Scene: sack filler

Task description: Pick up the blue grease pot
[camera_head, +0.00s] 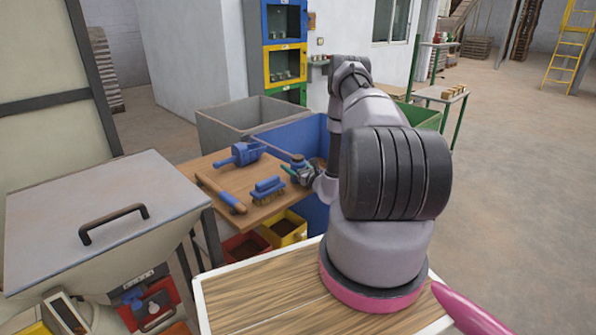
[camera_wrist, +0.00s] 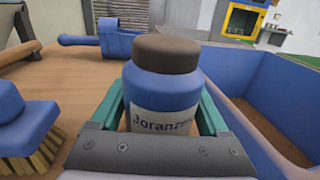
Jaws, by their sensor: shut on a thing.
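The blue grease pot (camera_wrist: 162,92) has a brown lid and a pale label that reads "Joranze", with the end of the word cut off. It stands upright in the wrist view. My gripper (camera_wrist: 163,115) has its green fingers on both sides of the pot and is shut on it. In the head view the pot (camera_head: 299,163) is small, at the right end of the wooden board, partly hidden by my gripper (camera_head: 290,171). I cannot tell whether its base touches the board.
The wooden board (camera_head: 225,177) also holds a blue tool (camera_head: 241,154), a blue-backed brush (camera_head: 268,188) and a wooden-handled tool (camera_head: 220,193). A blue bin (camera_wrist: 270,90) is right of the pot. A grey hopper (camera_head: 100,220) stands at left. Red and yellow boxes (camera_head: 284,228) sit below.

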